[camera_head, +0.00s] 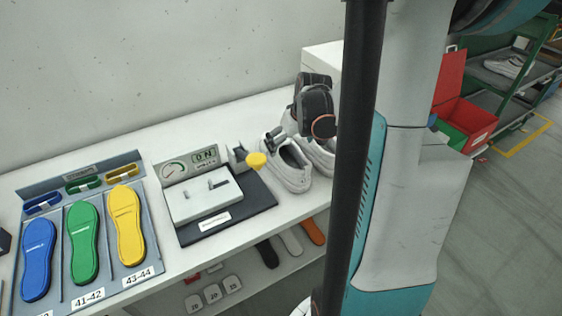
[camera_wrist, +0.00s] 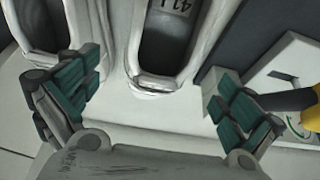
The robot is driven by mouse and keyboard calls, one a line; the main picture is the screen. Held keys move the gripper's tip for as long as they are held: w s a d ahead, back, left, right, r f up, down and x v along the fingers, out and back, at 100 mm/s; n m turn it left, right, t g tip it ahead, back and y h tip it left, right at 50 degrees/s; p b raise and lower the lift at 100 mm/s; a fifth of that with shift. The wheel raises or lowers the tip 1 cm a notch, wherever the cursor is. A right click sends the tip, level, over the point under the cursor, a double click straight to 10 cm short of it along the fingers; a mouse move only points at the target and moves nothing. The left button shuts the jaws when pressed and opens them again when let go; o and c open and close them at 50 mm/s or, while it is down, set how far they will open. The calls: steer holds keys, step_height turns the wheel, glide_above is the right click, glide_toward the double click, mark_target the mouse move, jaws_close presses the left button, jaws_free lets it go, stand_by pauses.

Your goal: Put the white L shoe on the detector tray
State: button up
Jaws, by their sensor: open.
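A pair of white shoes stands on the table in the head view: one white shoe (camera_head: 290,168) nearer the detector, the other (camera_head: 320,152) partly hidden behind my arm. In the wrist view, one shoe (camera_wrist: 154,84) has its heel end between my fingers, with a dark insole bearing a mark that starts "41"; its last letter is unclear. The other shoe (camera_wrist: 115,30) is beside it at upper left. My gripper (camera_wrist: 157,98) is open, fingers apart on both sides of the heel, holding nothing. The detector's white tray (camera_head: 207,199) is empty of shoes, on a dark base.
A yellow knob (camera_head: 256,160) on a grey block stands between detector and shoes, close to my right finger in the wrist view. Coloured insoles (camera_head: 83,242) lie in a rack at left. A white box (camera_head: 322,57) stands behind my arm.

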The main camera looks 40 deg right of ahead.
mark_target(283, 154)
steer(key=b+x, duration=0.3)
steer(key=x, duration=0.6)
steer(key=shift+w+b, duration=0.25)
steer(key=shift+b, duration=0.1)
steer(key=c, duration=1.5)
steer(key=shift+o, duration=0.2)
steer(key=shift+r, duration=0.1)
steer(key=shift+r, duration=0.1)
